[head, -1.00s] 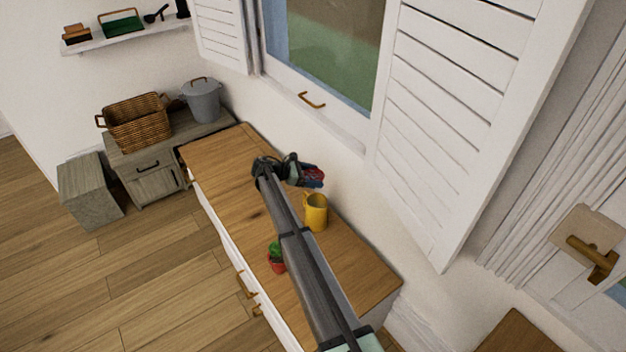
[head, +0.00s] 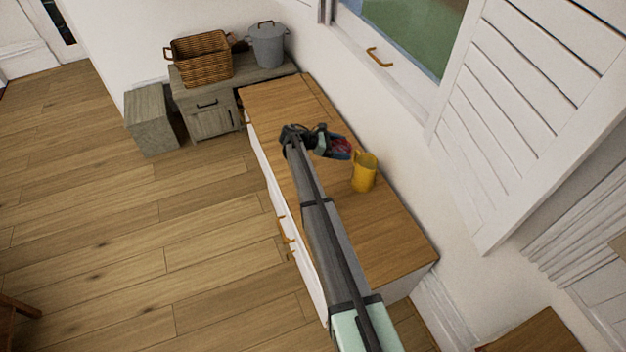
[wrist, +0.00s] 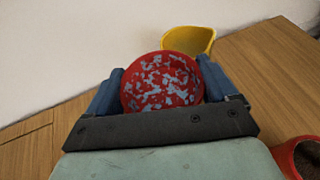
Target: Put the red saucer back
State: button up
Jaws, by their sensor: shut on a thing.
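The red saucer (wrist: 162,84), speckled with pale grey-blue, is between the fingers of my gripper (wrist: 160,90) in the wrist view. My gripper is shut on it, with one blue finger at each side. In the head view my gripper (head: 337,148) is over the wooden-topped cabinet (head: 385,240), near the wall. Only a small red part of the saucer (head: 341,146) shows there. I cannot tell how far the saucer is above the top.
A yellow mug (head: 364,172) stands on the cabinet just right of my gripper. A red pot (wrist: 300,158) with dark soil shows in the wrist view. A wicker basket (head: 200,60) and a grey lidded pot (head: 268,45) stand on the grey cabinet beyond. The wooden top's far end is clear.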

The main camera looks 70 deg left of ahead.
jog(key=s+d+f+n+y, duration=0.2)
jog(key=s, duration=0.4)
jog(key=s+d+f+n+y, duration=0.1)
jog(key=s+d+f+y, duration=0.15)
jog(key=s, duration=0.25)
jog(key=s+a+f+n+y, duration=0.1)
jog(key=s+a+n+y, duration=0.1)
jog(key=a+n+y, duration=0.35)
jog(key=shift+m+h, duration=0.3)
jog(key=shift+m, duration=0.05)
notch_tip(320, 180, down, 10)
jog(key=shift+w+a+r, duration=0.1)
jog(key=shift+a, duration=0.05)
jog(key=shift+f, duration=0.2)
jog(key=o, duration=0.9)
jog(key=shift+g, duration=0.3)
jog(key=shift+c, duration=0.2)
jog(key=shift+r, duration=0.2)
jog(key=v, duration=1.2)
